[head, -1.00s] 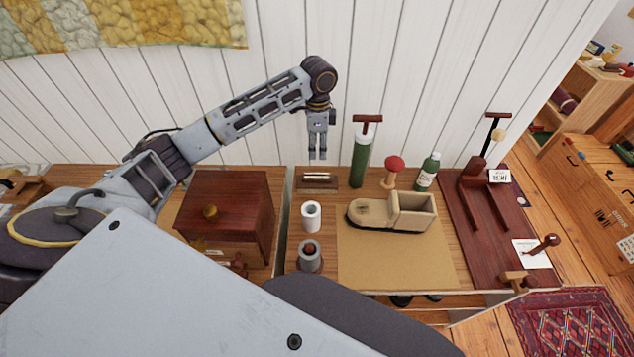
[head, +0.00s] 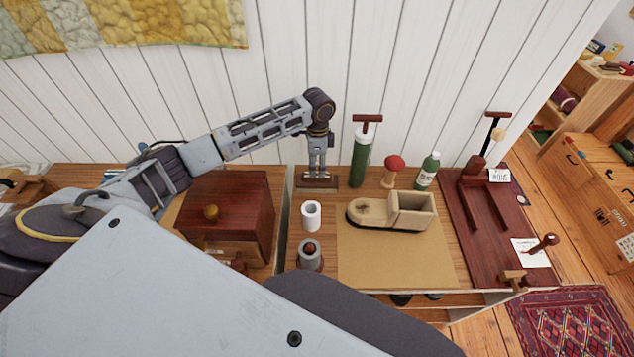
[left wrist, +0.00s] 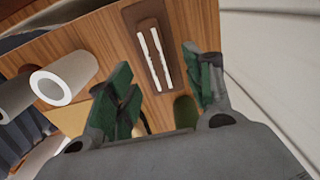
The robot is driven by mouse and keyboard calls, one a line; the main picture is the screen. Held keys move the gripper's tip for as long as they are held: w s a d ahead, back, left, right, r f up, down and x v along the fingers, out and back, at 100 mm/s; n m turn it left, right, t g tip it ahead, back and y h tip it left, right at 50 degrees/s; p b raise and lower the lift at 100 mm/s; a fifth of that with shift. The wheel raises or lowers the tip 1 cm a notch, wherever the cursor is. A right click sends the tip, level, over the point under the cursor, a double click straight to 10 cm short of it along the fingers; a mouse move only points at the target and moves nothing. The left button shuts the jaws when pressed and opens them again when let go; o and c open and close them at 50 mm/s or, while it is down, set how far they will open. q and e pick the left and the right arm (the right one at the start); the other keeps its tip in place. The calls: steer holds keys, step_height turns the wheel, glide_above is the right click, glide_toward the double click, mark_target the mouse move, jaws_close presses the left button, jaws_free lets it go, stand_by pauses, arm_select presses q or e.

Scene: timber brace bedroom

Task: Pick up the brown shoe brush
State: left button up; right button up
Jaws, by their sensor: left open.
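The brown shoe brush (head: 318,184) appears to be the low brown block with pale strips at the back of the wooden bench, near the white wall. In the left wrist view the brush (left wrist: 150,45) lies beyond the fingertips, roughly in line with the gap between them. My left gripper (head: 317,172) points down right over the brush; its fingers hide part of it. In the left wrist view the gripper (left wrist: 158,78) is open, with green pads apart and nothing between them. Whether the fingertips touch the brush I cannot tell. My right gripper is out of view.
A white roll (head: 311,215) stands in front of the brush. A green pump cylinder (head: 359,160) stands close on its right, then a red-topped knob (head: 394,165) and a green bottle (head: 428,172). A dark red wooden box (head: 240,200) is at left.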

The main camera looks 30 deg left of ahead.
mark_target(317, 174)
arm_select(q)
steer(key=shift+f, duration=0.15)
steer(key=shift+s+f, duration=0.15)
steer(key=shift+f, duration=0.45)
steer(key=shift+f+p, duration=0.45)
steer(key=shift+f, duration=1.5)
steer(key=shift+c, duration=0.4)
jaws_close()
steer(key=shift+r, duration=0.1)
steer(key=shift+r+b, duration=0.4)
steer(key=shift+r, duration=4.55)
